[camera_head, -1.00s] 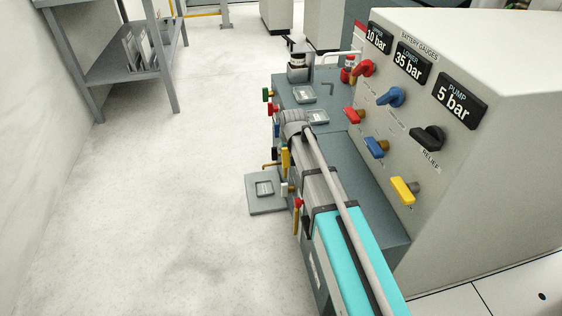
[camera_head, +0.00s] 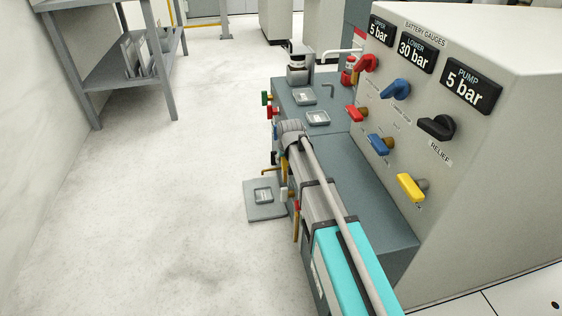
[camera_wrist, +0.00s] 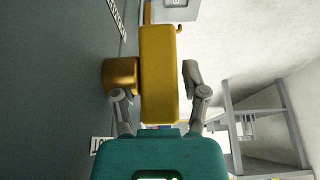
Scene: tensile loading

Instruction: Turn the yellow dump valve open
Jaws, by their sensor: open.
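A yellow valve handle (camera_wrist: 160,75) fills the middle of the wrist view. It has a round yellow boss (camera_wrist: 119,75) on its left, toward a dark grey panel. My gripper (camera_wrist: 157,88) is open, with one finger on each side of the handle. A narrow gap shows between the right finger and the handle; contact on the left is unclear. Yellow parts show on the bench's left side (camera_head: 285,166), and another yellow handle (camera_head: 410,187) is on the gauge panel. I cannot read a dump label.
The gauge panel (camera_head: 480,130) stands on the right with red, blue and black handles. Green and red handles line the bench's left side. A small plate (camera_head: 262,210) juts out at left. The floor is clear up to a grey shelf (camera_head: 125,65), also in the wrist view (camera_wrist: 262,130).

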